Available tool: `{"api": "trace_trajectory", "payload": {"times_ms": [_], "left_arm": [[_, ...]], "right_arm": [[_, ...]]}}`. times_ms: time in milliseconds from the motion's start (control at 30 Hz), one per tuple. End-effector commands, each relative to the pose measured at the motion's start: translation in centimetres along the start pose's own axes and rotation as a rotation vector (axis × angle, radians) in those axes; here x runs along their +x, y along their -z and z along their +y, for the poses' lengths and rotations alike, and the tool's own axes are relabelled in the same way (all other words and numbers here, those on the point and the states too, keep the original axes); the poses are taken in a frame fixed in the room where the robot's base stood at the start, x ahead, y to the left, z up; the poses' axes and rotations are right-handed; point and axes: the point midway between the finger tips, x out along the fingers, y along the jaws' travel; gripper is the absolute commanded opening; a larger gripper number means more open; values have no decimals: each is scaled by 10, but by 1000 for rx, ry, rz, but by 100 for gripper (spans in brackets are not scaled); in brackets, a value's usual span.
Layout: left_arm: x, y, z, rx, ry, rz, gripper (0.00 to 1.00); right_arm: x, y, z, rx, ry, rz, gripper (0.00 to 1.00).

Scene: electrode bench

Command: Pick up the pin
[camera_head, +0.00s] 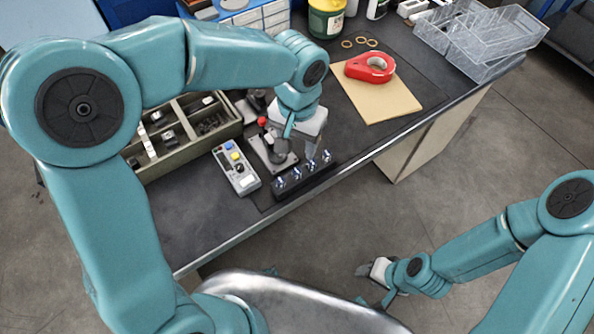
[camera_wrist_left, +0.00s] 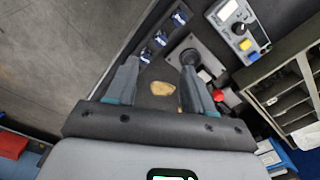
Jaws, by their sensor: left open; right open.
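Several small pins with pale blue-white tops (camera_head: 311,166) stand in a row in a black holder (camera_head: 289,192) near the bench's front edge. They also show at the upper left of the left wrist view (camera_wrist_left: 161,38). I cannot tell which one the task means. My left gripper (camera_head: 313,150) points down over the bench, close to the far right end of the row. In the left wrist view its fingers (camera_wrist_left: 160,68) are apart with no pin between them; the row lies beyond and left. My right gripper (camera_head: 366,274) is open and empty over the floor, away from the bench.
A grey plate device with a red knob (camera_head: 262,122) stands beside the row. A control box (camera_head: 236,168) lies left of it. A green compartment tray (camera_head: 190,158) is behind. A red tape dispenser (camera_head: 370,67) sits on a tan board (camera_head: 390,104) at right.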

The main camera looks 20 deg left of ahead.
Motion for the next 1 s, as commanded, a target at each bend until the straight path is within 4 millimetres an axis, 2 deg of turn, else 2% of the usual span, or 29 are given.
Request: {"api": "trace_trajectory", "payload": {"times_ms": [33, 133, 400, 633, 767, 967, 1000], "left_arm": [[14, -1, 0, 1, 2, -5, 52], [33, -2, 0, -1, 1, -4, 52], [57, 0, -1, -1, 1, -2, 52], [94, 2, -3, -1, 1, -3, 52], [103, 3, -3, 0, 0, -1, 52], [104, 4, -3, 0, 0, 1, 52], [103, 4, -3, 0, 0, 1, 43]], "right_arm": [[2, 0, 1, 0, 0, 0, 43], [2, 0, 1, 0, 0, 0, 43], [2, 0, 1, 0, 0, 0, 43], [1, 0, 0, 0, 0, 0, 43], [1, 0, 0, 0, 0, 0, 43], [1, 0, 0, 0, 0, 0, 43], [1, 0, 0, 0, 0, 0, 43]]}}
